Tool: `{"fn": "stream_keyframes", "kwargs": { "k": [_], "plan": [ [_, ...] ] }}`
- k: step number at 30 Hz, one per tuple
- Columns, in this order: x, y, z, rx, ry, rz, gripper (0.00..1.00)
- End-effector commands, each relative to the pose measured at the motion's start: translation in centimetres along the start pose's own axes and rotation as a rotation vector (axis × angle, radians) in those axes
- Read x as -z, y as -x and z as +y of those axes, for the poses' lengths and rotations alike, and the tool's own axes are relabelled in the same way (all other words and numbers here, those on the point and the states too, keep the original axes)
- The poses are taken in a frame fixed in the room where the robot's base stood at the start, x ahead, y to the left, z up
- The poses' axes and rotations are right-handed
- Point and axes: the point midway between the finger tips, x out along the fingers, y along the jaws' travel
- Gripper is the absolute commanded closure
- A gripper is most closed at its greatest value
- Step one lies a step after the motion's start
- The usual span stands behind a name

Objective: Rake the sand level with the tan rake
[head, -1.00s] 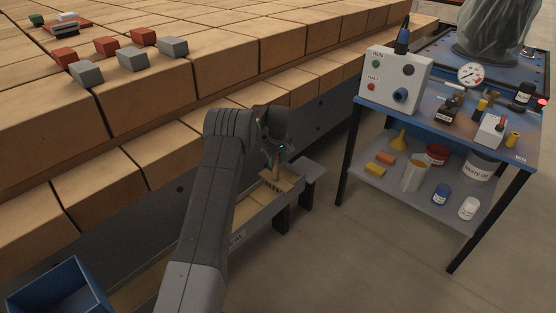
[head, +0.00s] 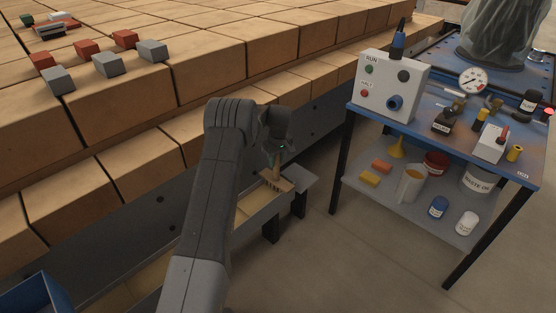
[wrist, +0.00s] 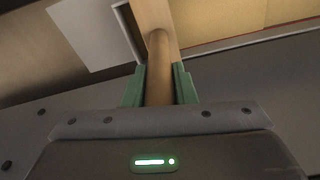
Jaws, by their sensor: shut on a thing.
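My gripper (head: 278,148) is shut on the handle of the tan rake (head: 277,183). In the wrist view the round tan handle (wrist: 159,72) stands between the two green fingers (wrist: 159,88), with the flat rake head (wrist: 151,14) beyond. The rake points down at the far end of a long narrow grey trough (head: 263,220) of tan sand (head: 242,217). The sand also shows in the wrist view (wrist: 225,18). My arm hides the middle of the trough. I cannot tell whether the teeth touch the sand.
A blue bin (head: 35,292) is at lower left. A blue-topped cart (head: 450,130) with a control box (head: 392,85) stands right. Open floor (head: 335,260) lies between.

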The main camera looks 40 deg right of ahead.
Motion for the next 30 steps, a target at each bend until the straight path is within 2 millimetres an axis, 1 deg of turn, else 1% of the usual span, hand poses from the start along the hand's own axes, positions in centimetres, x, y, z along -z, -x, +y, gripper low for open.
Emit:
{"fn": "stream_keyframes", "kwargs": {
  "k": [8,11,30],
  "plan": [
    [0.0,0.1,0.0,-0.001,0.000,0.001,0.94],
    [0.1,0.4,0.0,-0.001,0.000,0.001,0.94],
    [0.7,5.4,0.0,-0.001,0.000,0.001,0.94]
  ]
}}
